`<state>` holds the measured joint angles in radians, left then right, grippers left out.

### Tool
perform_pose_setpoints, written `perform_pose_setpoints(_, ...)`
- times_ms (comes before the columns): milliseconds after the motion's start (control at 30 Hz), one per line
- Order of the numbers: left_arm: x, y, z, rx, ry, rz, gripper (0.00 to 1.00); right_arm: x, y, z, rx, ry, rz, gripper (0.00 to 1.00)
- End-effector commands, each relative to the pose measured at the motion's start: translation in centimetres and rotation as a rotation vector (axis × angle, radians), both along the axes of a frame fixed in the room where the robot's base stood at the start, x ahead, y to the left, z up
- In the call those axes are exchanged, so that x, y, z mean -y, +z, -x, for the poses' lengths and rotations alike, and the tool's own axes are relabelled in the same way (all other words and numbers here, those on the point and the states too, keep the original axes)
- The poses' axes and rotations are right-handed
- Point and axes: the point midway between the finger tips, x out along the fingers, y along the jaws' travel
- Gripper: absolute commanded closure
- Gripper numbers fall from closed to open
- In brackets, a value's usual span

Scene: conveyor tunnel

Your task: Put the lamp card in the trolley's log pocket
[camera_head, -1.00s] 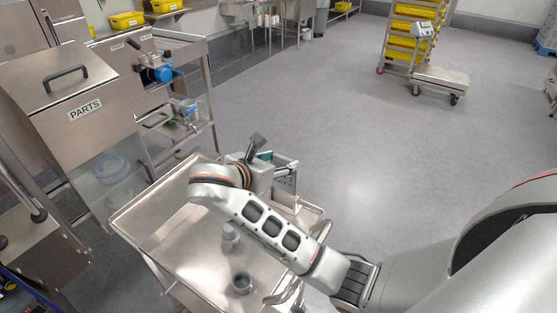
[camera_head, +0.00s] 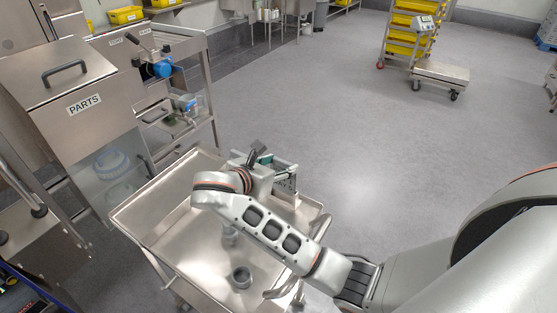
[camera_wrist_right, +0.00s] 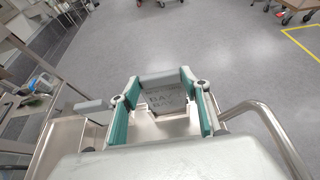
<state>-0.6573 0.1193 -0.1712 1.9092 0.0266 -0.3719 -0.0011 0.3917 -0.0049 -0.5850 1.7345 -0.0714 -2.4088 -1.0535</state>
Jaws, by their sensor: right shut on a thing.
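The steel trolley (camera_head: 172,222) stands in front of me, its shallow tray partly covered by my right arm. My right gripper (camera_head: 280,172) is over the far right rim of the trolley. In the right wrist view its teal-padded fingers (camera_wrist_right: 160,108) are shut on a grey card with dark lettering, the lamp card (camera_wrist_right: 166,99). In the head view the card (camera_head: 287,185) shows only as a small dark lettered patch by the fingertips. I cannot make out the log pocket clearly. My left gripper is not in view.
A curved handle (camera_wrist_right: 262,112) rises at the trolley's right end. The PARTS cabinet (camera_head: 75,75) is close on the left. Open floor lies beyond.

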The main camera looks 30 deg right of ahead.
Motion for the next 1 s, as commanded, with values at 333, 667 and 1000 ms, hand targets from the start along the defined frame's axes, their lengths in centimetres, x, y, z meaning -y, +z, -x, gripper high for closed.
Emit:
perform_pose_setpoints(333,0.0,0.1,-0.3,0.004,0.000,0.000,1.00,0.0,-2.3,0.0,-0.001,-0.001,0.002,0.92)
perform_pose_setpoints(667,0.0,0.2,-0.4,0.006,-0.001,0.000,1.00,0.0,-4.3,0.0,0.000,-0.001,0.001,0.92)
perform_pose_setpoints(1000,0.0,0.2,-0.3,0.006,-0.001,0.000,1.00,0.0,-4.8,0.0,0.000,0.000,0.000,0.41)
